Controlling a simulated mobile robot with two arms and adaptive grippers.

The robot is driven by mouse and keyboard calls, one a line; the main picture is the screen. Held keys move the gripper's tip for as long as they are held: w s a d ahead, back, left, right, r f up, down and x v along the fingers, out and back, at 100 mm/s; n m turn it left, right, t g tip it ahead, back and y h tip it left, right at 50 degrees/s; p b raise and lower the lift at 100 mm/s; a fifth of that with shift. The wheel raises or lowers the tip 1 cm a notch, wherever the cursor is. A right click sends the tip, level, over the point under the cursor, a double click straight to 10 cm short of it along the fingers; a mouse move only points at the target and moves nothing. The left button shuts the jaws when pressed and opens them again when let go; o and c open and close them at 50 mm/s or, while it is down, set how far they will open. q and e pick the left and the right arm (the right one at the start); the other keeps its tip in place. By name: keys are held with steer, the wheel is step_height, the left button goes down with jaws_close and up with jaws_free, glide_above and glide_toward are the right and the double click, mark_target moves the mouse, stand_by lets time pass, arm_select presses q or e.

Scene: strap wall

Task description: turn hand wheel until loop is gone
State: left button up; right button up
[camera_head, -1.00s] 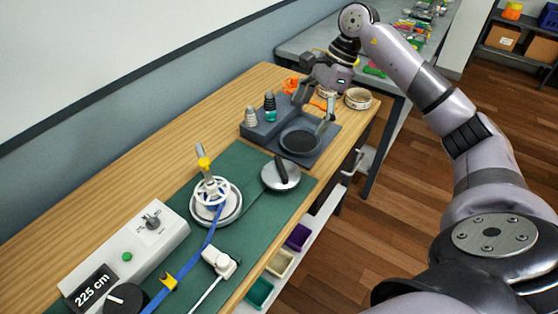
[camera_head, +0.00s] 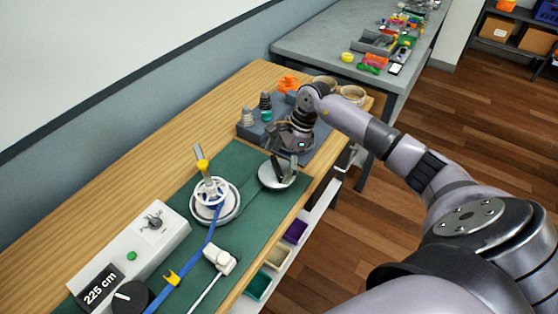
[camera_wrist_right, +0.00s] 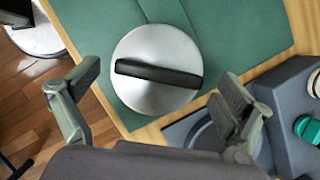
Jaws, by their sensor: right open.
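A white spoked hand wheel (camera_head: 211,192) sits on a round silver base on the green mat (camera_head: 235,165), with a yellow-collared post (camera_head: 203,165) rising at it. A blue strap (camera_head: 205,245) runs from it toward the bottom edge past a yellow clip (camera_head: 171,279). I cannot make out a clear loop. My right gripper (camera_head: 288,160) is open above a silver disc with a black bar handle (camera_head: 275,178). In the right wrist view the disc (camera_wrist_right: 155,95) lies between the spread fingers (camera_wrist_right: 160,88), with no visible grip. My left gripper is out of view.
A grey control box (camera_head: 150,235) reading 225 cm, with knobs and a green button, stands at left. A white plug-like block (camera_head: 219,259) lies on the mat. A grey holder (camera_head: 255,131) with bottles is behind the gripper. Coloured bins (camera_head: 277,257) hang below the bench edge.

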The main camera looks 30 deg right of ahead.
steer(key=shift+f, duration=0.1)
steer(key=shift+c, duration=0.3)
steer(key=c, duration=1.1)
